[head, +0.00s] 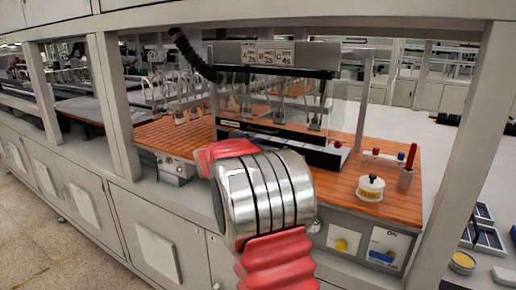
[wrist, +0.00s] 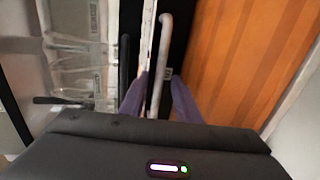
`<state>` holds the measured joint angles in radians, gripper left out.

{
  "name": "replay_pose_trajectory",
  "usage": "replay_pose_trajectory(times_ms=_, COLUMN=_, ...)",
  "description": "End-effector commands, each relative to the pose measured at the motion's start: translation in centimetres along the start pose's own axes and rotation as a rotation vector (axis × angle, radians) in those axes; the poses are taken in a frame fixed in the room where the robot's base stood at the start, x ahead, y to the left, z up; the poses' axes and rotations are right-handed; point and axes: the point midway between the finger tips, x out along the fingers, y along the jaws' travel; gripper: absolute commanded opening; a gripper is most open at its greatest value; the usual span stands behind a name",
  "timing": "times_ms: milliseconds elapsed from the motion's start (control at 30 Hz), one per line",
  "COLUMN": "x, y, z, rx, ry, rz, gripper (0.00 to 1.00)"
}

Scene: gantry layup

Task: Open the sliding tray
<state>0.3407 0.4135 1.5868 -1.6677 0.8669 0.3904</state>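In the wrist view my gripper (wrist: 160,98) has its two purple-grey fingers apart. A pale curved bar handle (wrist: 164,50) runs between them, with a visible gap on its right side. Whether either finger touches it I cannot tell. Behind the handle is a long black panel (wrist: 179,40) with a small label, which looks like the sliding tray's front. In the head view a black-fronted unit (head: 270,131) with a clear cover stands on the orange wooden bench. My silver and red arm hides my gripper and the handle there.
The orange bench top (head: 340,190) carries a white pot (head: 370,188) and a red cylinder (head: 407,174) at right. A black corrugated hose (head: 193,55) hangs at upper left. Grey frame posts (head: 115,105) stand on both sides. Blue trays (head: 485,237) lie at far right.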

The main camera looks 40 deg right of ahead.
Motion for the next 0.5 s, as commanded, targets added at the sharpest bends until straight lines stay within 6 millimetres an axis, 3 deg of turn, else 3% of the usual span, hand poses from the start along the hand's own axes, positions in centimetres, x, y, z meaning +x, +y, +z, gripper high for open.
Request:
replay_pose_trajectory(times_ms=333, x=0.51, y=0.08, z=0.06, rx=0.001, ry=-0.001, rz=0.001, gripper=0.29)
replay_pose_trajectory(times_ms=500, x=0.50, y=0.07, z=0.07, rx=0.001, ry=-0.001, rz=0.001, gripper=0.19)
